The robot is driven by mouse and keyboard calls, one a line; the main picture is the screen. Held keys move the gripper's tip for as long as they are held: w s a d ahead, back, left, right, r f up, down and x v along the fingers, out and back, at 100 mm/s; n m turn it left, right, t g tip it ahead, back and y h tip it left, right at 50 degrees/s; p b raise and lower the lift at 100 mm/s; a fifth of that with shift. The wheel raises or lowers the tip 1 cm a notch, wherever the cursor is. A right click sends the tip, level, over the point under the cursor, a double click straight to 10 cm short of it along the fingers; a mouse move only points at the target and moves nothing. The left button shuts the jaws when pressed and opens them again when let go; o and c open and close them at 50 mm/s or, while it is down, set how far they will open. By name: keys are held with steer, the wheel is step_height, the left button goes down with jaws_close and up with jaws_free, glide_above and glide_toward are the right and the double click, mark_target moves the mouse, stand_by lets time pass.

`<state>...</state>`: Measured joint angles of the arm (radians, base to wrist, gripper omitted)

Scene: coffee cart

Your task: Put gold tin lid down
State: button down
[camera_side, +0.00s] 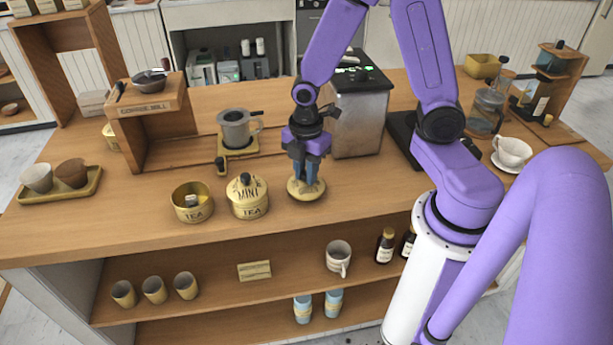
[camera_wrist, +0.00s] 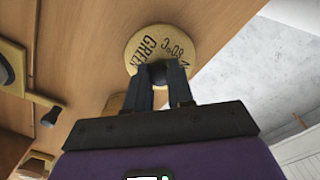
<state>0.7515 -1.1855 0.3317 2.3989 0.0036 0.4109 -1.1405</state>
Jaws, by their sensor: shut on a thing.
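The gold tin lid (camera_side: 306,190) is a round disc with a dark knob. It is at or just above the wooden counter, right of the tins; the side view does not settle whether it touches. My gripper (camera_side: 305,172) points down and is shut on the lid's knob. In the wrist view the lid (camera_wrist: 150,47) shows the words GREEN and 80°C, with the fingers (camera_wrist: 160,78) closed at its dark knob. An open gold TEA tin (camera_side: 192,214) without a lid stands at the left, with something pale inside. A second gold TEA tin (camera_side: 248,208) wears a lid marked MINT.
A metal-sided machine (camera_side: 358,118) stands behind my gripper. A tray with two cups (camera_side: 60,192) is at far left. Counter right and front of the lid is clear up to its front edge.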

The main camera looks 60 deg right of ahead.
steer(key=shift+f, duration=0.95)
steer(key=shift+f, duration=0.15)
steer(key=c, duration=1)
jaws_free()
step_height(320, 180, up, 12)
steer(key=s+a+m, duration=0.1)
steer(key=s, duration=0.4)
steer(key=s+a+r+m, duration=0.1)
steer(key=s+m, duration=0.1)
steer(key=s, duration=0.4)
steer(key=s+a+r+m, duration=0.1)
steer(key=s+m, duration=0.1)
steer(key=s, duration=0.3)
steer(key=shift+s+a, duration=0.15)
steer(key=shift+a, duration=0.25)
